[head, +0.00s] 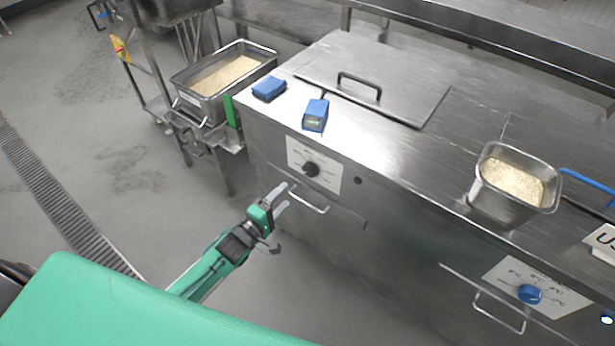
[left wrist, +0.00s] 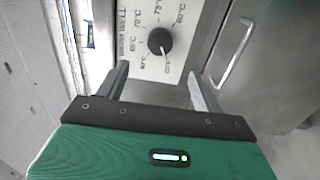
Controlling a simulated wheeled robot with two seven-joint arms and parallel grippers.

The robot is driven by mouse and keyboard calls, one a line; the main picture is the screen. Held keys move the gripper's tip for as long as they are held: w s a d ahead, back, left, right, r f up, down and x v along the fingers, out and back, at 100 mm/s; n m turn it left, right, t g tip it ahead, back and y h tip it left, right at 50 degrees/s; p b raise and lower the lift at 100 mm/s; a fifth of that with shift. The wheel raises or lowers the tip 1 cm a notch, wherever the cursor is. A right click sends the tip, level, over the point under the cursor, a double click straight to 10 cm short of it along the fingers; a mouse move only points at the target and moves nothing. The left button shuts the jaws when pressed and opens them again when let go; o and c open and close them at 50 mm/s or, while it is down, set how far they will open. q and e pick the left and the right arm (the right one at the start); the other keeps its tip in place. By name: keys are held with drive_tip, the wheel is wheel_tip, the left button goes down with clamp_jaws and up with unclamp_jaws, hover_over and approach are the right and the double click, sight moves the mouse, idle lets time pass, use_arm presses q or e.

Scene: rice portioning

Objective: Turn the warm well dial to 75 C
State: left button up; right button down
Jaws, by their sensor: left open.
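A black dial (head: 311,169) sits on a white marked plate (head: 327,180) on the steel counter's front. The left wrist view shows this dial (left wrist: 160,41) close up, with temperature marks around it, one seeming to read 75°C. A pale pointer line on the dial points down and slightly right, away from the upper marks. My left gripper (head: 280,197) is open and empty, below and left of the dial in the head view. In the left wrist view its fingers (left wrist: 155,88) stand apart on either side below the dial, not touching it. My right gripper is out of view.
A bar handle (head: 308,198) juts out just below the black dial. A second plate with a blue dial (head: 529,294) is at lower right. On top are two blue items (head: 315,115), a lidded well (head: 375,80) and a rice pan (head: 512,190). Another rice tray (head: 223,80) stands left.

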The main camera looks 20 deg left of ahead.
sight(308, 172)
use_arm(q)
drive_tip(key=x, duration=1)
drive_tip(key=shift+w+d, duration=0.1)
drive_tip(key=shift+w, duration=0.05)
drive_tip(key=shift+w+d+p, duration=0.2)
drive_tip(key=shift+w+p, duration=0.1)
drive_tip(key=shift+w, duration=0.3)
drive_tip(key=shift+c, duration=0.2)
drive_tip(key=c, duration=0.9)
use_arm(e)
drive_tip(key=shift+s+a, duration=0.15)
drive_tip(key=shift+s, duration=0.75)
